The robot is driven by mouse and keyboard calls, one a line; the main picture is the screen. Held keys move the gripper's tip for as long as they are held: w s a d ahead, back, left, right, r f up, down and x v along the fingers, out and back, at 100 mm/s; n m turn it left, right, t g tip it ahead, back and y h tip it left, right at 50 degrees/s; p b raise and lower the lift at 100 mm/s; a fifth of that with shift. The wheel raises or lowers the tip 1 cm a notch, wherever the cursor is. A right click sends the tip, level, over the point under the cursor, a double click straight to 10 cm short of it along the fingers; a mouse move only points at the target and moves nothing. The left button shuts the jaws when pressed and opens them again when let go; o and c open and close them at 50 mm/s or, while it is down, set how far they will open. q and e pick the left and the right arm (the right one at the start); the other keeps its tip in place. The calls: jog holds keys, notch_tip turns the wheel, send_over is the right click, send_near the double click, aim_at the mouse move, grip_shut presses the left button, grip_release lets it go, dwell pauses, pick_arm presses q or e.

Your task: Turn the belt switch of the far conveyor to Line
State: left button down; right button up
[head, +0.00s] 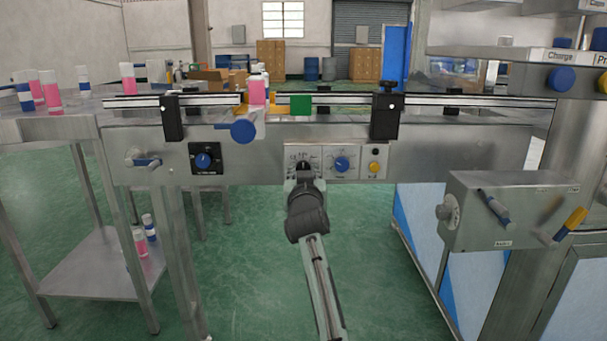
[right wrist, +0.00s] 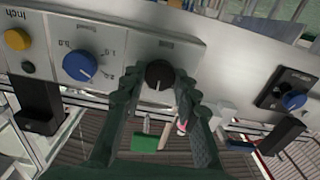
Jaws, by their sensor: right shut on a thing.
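A black rotary switch knob (right wrist: 160,75) sits on the pale control panel (head: 322,162) on the conveyor's front side. My right gripper (head: 304,172) comes up from below and is at this switch. In the right wrist view, my right gripper's fingers (right wrist: 158,92) are on both sides of the black knob and closed on it. A white pointer line on the knob shows there. The switch's labels are too small to read, and the gripper partly hides the switch in the head view. My left gripper is not in view.
A blue dial (head: 342,164) and a yellow button (head: 374,167) are close to the right of the switch. A separate black box with a blue knob (head: 204,161) is to the left. Pink bottles (head: 50,90) stand on the left table. A grey lever box (head: 510,210) juts out at right.

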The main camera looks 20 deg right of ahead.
jog(key=shift+f, duration=0.1)
dwell(0.3)
jog(key=o, duration=1.2)
jog(key=shift+c, duration=0.2)
notch_tip(320, 180, up, 10)
